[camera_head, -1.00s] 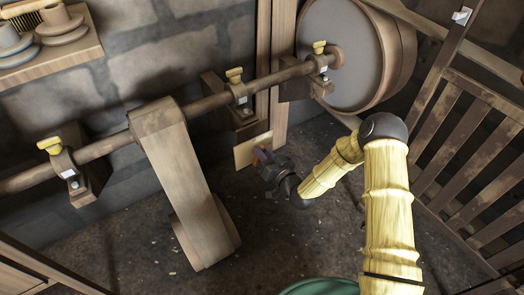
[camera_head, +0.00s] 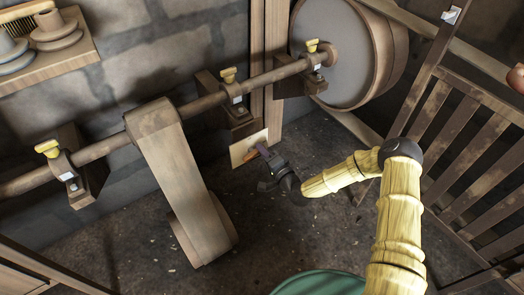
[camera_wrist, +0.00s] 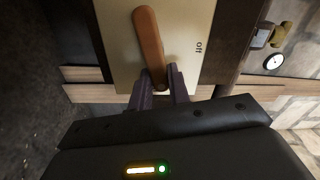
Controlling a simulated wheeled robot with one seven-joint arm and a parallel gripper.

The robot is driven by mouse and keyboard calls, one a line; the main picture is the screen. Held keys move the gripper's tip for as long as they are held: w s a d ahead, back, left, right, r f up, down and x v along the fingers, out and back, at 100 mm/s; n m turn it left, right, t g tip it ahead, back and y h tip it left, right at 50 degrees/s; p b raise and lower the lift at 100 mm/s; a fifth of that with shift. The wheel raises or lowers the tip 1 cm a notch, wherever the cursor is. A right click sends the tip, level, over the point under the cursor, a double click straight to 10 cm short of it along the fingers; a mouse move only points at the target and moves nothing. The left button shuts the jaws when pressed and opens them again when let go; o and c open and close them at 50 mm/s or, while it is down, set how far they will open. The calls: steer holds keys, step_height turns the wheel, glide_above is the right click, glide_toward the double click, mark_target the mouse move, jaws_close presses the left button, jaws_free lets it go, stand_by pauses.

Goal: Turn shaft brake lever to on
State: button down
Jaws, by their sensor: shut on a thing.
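The shaft brake lever is a brown-orange bar on a cream plate (camera_head: 246,149), low on the wall beside a wooden post. In the wrist view the lever (camera_wrist: 149,40) runs lengthwise over the plate (camera_wrist: 115,30), slightly tilted. The word "off" (camera_wrist: 198,47) is printed on the plate, to the right of the lever; no other word shows. My gripper (camera_head: 262,152) is at the plate. In the wrist view its dark fingers (camera_wrist: 161,84) are closed around the lever's near end. The fingers partly hide that end.
A long shaft (camera_head: 198,105) on bearing blocks with yellow-topped parts runs above the plate. A large drum (camera_head: 340,50) stands at upper right. A wooden belt guard (camera_head: 175,170) is to the left, a slatted gate (camera_head: 465,165) to the right. Open floor lies below.

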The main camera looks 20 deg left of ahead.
steer(key=shift+f+m, duration=0.25)
steer(key=shift+m, duration=0.45)
steer(key=shift+f+m, duration=0.2)
steer(key=shift+m, duration=0.5)
steer(key=c, duration=1.3)
jaws_free()
steer(key=shift+r, duration=0.1)
steer(key=p+v, duration=0.4)
steer(key=v, duration=1.3)
steer(key=shift+s+d, duration=0.15)
steer(key=shift+s, duration=0.1)
